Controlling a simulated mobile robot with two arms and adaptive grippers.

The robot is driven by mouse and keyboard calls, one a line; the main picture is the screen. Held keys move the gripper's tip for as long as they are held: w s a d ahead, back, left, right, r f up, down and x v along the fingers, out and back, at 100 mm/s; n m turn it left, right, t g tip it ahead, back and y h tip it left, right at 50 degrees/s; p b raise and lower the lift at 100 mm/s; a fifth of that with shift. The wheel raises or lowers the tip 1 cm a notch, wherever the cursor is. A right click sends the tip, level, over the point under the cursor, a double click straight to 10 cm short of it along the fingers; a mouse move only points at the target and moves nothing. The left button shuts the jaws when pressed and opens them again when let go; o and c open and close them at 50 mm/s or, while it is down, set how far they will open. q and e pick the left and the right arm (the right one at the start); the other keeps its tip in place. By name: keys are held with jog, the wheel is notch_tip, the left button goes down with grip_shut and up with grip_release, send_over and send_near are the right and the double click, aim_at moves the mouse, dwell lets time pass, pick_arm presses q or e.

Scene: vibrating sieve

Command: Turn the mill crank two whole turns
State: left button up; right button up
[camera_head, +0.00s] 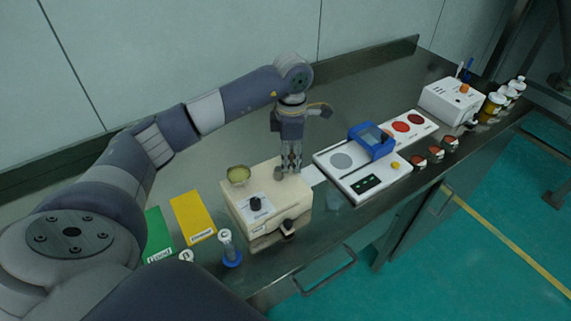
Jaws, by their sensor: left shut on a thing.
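My left gripper (290,168) points down at the mill's back right top corner and is shut. A small grey upright piece (278,173) beside its fingers may be part of the crank. The crank is mostly hidden by the fingers, so its angle cannot be told. My right gripper is out of view.
Right of the mill lies a white panel (330,177) with a blue device (371,141) and coloured discs. Several small jars (435,154) line the front edge. A white box (450,102) and bottles stand far right. Green (157,228) and yellow (191,214) mats and a blue-based tube (231,255) are left.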

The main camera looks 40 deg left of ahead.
pick_arm(q)
jog(key=shift+f, duration=0.15)
jog(key=shift+c, duration=1.1)
jog(key=shift+a, duration=0.1)
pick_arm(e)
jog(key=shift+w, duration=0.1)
pick_arm(q)
jog(key=shift+s+f, duration=0.1)
jog(key=shift+c, duration=0.3)
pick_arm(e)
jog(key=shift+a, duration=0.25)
pick_arm(q)
jog(key=shift+s+d+f, duration=0.1)
jog(key=shift+s+d, duration=0.3)
jog(key=shift+d, duration=0.15)
jog(key=shift+c, duration=0.8)
jog(key=shift+s+d, duration=0.15)
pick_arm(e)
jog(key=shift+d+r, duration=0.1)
